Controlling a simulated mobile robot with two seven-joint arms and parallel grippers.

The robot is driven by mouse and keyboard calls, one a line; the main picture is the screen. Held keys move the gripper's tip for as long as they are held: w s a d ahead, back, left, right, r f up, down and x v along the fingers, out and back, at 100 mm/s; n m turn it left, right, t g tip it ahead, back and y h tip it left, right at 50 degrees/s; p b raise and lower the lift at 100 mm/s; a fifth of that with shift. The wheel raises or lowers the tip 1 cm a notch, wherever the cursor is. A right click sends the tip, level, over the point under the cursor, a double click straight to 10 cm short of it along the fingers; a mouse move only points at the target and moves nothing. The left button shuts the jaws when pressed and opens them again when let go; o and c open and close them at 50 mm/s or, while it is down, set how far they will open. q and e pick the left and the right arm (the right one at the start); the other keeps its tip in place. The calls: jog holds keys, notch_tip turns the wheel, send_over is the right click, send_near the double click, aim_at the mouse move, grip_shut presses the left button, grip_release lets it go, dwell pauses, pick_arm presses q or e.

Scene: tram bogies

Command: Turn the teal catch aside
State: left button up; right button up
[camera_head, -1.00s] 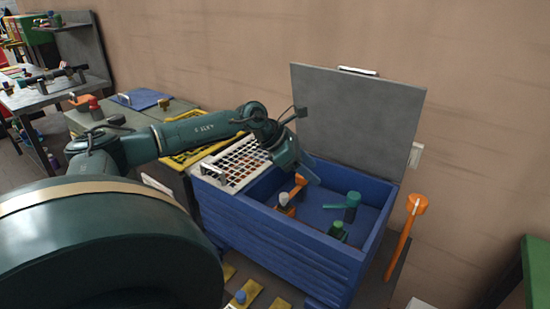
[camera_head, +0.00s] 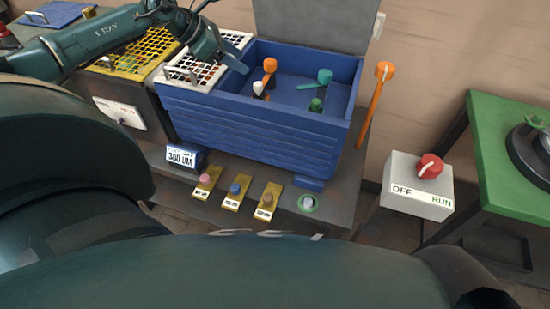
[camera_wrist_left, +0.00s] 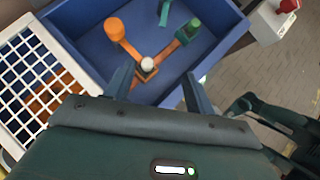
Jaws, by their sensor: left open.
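The teal catch (camera_head: 324,76) stands inside the open blue box, towards the back right, with its lever pointing left. Only part of its lever (camera_wrist_left: 164,12) shows at the top edge of the left wrist view. My left gripper (camera_head: 240,66) is over the box's left side, beside the white grid, left of the teal catch and apart from it. In the left wrist view my left gripper (camera_wrist_left: 159,72) has its fingers spread with nothing between them. A dark shape (camera_wrist_left: 250,106) at the right there looks like part of my right arm; its jaws are unclear.
The blue box (camera_head: 245,125) also holds an orange catch (camera_head: 269,66), a white-topped post (camera_head: 258,87) and a green knob (camera_head: 316,104). Its grey lid (camera_head: 315,25) stands open behind. An orange lever (camera_head: 376,100) rises at the right, near an OFF/RUN switch box (camera_head: 415,190).

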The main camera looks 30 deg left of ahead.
pick_arm(q)
jog(key=d+f+h, duration=0.1)
jog(key=d, duration=0.5)
jog(key=w+d+f+h, duration=0.1)
jog(key=d+h, duration=0.1)
jog(key=d, duration=0.5)
jog(key=d+f+m+g+h, duration=0.1)
jog(key=d+h, duration=0.1)
jog(key=d, duration=0.4)
jog(key=shift+w+d+f, duration=0.25)
jog(key=shift+w+f, duration=0.1)
jog(key=shift+w, duration=0.05)
jog(key=s+d+n+t+h, duration=0.1)
jog(key=s+d+n+h, duration=0.3)
jog(key=d, duration=0.8)
jog(key=s+a+f+n+t+y, duration=0.3)
jog(key=s+a+f+n+y, duration=0.1)
jog(key=n, duration=0.9)
jog(key=s+a+f+n+t+y, duration=0.3)
jog(key=s+f+n, duration=0.3)
jog(key=n, duration=0.8)
jog(key=shift+a+f+t+y, duration=0.3)
jog(key=shift+a+f+y, duration=0.6)
jog(key=shift+f, duration=0.4)
jog(key=shift+s, duration=0.1)
